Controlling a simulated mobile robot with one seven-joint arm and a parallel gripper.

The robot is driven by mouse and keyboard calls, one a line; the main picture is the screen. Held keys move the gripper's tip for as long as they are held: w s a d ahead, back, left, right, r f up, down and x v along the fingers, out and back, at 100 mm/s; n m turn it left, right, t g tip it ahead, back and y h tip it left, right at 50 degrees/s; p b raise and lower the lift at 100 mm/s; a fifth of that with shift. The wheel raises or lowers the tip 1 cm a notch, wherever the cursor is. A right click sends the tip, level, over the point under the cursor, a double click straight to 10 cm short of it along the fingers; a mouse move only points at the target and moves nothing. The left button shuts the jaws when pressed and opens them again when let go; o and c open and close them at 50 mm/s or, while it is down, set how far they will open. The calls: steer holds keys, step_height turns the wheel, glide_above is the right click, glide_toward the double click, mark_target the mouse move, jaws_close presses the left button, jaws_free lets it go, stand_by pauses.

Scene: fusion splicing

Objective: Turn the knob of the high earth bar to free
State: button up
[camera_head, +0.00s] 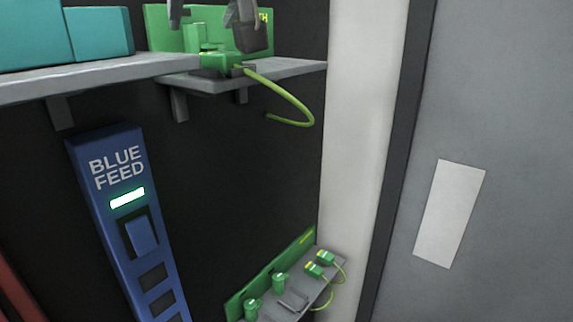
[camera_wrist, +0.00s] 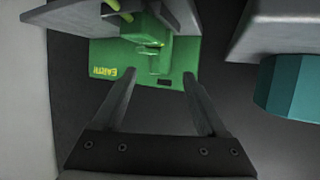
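The high earth bar is a green panel (camera_head: 160,25) on the upper grey shelf at the top of the head view. Its "EARTH" lettering shows inverted on the green panel (camera_wrist: 105,75) in the wrist view. A green upright piece that looks like the knob (camera_head: 196,38) stands in front of the panel; it also shows in the wrist view (camera_wrist: 157,62). A green block with a yellow-green cable (camera_head: 285,97) sits at the shelf front. My gripper (camera_head: 210,15) is open, its fingers (camera_wrist: 160,80) apart and pointing towards the bar. I cannot tell whether they touch the knob.
A lower green earth bar (camera_head: 270,275) with knobs and cables sits on a low shelf. Teal boxes (camera_head: 100,32) stand on the shelf (camera_head: 100,78) to the left. A blue "BLUE FEED" panel (camera_head: 128,225) is below. A pale post (camera_head: 355,120) rises on the right.

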steer(key=b+v, duration=0.1)
steer(key=v, duration=1.1)
steer(key=d+f+m+g+h, duration=0.1)
steer(key=d+f, duration=0.3)
steer(key=f, duration=0.5)
steer(key=d+f+m+g+h, duration=0.1)
steer(key=d+f, duration=0.3)
steer(key=f, duration=0.5)
steer(key=d+f+g+h, duration=0.2)
steer(key=d+f, duration=0.2)
steer(key=f, duration=0.5)
steer(key=shift+d+f+m+g, duration=0.3)
steer(key=shift+f+m, duration=0.1)
steer(key=shift+a+r, duration=0.1)
steer(key=shift+r, duration=0.05)
